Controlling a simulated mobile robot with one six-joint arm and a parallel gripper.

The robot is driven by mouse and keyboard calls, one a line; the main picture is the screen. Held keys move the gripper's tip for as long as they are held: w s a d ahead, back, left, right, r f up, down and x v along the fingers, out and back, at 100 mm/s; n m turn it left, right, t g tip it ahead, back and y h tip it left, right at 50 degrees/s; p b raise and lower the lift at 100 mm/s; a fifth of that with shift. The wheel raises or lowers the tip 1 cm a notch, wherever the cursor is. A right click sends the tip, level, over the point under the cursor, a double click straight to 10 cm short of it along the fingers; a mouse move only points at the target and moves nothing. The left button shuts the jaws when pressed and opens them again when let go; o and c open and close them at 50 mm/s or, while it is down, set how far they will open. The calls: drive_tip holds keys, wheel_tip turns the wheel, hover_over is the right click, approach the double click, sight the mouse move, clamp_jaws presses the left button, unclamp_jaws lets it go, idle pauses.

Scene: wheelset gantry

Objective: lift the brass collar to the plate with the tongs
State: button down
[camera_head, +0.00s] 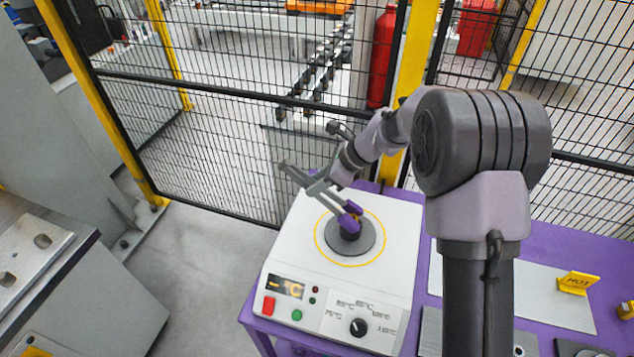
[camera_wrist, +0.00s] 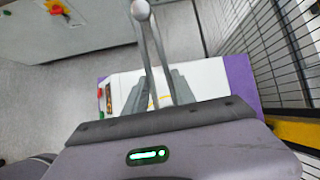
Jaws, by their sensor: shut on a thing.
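My gripper (camera_head: 322,185) is shut on the grey tongs (camera_head: 331,201) above the white heater. The tongs slant down, with their purple tips over the round dark disc (camera_head: 367,240) inside a yellow ring. A small brownish bit between the tips may be the brass collar; the tips mostly hide it, and I cannot tell whether they grip it. In the wrist view the tongs (camera_wrist: 154,50) stand out from my gripper (camera_wrist: 168,88), with a round knob at the top.
The white heater (camera_head: 300,245) has a display, buttons and a dial in front. A black mesh fence (camera_head: 220,150) stands behind. A grey machine (camera_head: 100,290) is at left.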

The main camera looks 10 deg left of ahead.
wheel_tip(320, 180, up, 12)
drive_tip(key=p, duration=0.8)
drive_tip(key=shift+f+p, duration=0.15)
drive_tip(key=shift+p, duration=0.15)
